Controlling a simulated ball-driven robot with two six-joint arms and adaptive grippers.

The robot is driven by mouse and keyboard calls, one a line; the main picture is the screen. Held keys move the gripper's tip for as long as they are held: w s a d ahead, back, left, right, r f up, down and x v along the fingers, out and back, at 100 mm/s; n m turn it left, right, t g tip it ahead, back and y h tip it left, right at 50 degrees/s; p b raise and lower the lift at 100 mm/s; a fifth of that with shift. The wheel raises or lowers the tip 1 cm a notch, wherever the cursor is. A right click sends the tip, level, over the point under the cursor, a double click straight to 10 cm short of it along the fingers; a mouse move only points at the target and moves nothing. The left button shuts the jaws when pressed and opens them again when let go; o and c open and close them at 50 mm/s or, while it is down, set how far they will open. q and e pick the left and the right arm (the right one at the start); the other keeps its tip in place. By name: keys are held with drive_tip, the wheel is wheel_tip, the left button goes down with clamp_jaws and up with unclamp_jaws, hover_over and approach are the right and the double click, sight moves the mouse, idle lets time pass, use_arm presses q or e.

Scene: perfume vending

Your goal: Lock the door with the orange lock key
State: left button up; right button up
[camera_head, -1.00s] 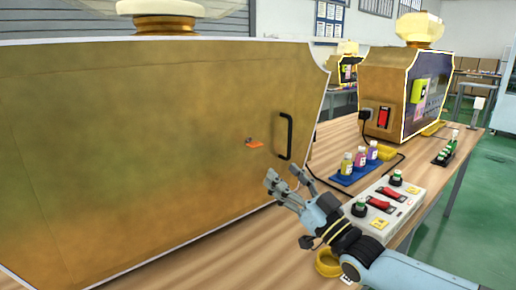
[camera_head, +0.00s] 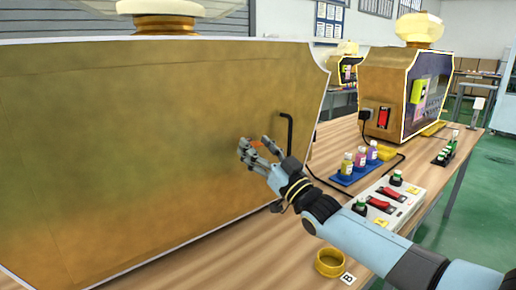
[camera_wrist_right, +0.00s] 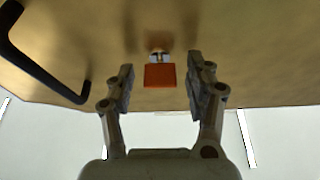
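The orange lock key (camera_wrist_right: 160,76) sits in a small metal lock on the gold door (camera_wrist_right: 230,40). In the head view the orange key (camera_head: 256,143) shows partly behind my right gripper (camera_head: 256,146), and the door (camera_head: 120,140) fills the left side. In the wrist view my right gripper (camera_wrist_right: 160,88) is open, with one finger on each side of the key and a visible gap on both sides. The black door handle (camera_head: 289,130) is just right of the gripper; it also shows in the wrist view (camera_wrist_right: 35,60). My left gripper is not in view.
A wooden table (camera_head: 230,250) runs below the door. On it are a blue tray (camera_head: 345,178) with several small bottles, a control box (camera_head: 388,203) with red switches, and a yellow ring (camera_head: 330,262). A second gold machine (camera_head: 385,85) stands behind.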

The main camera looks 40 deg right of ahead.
drive_tip(key=c, duration=1)
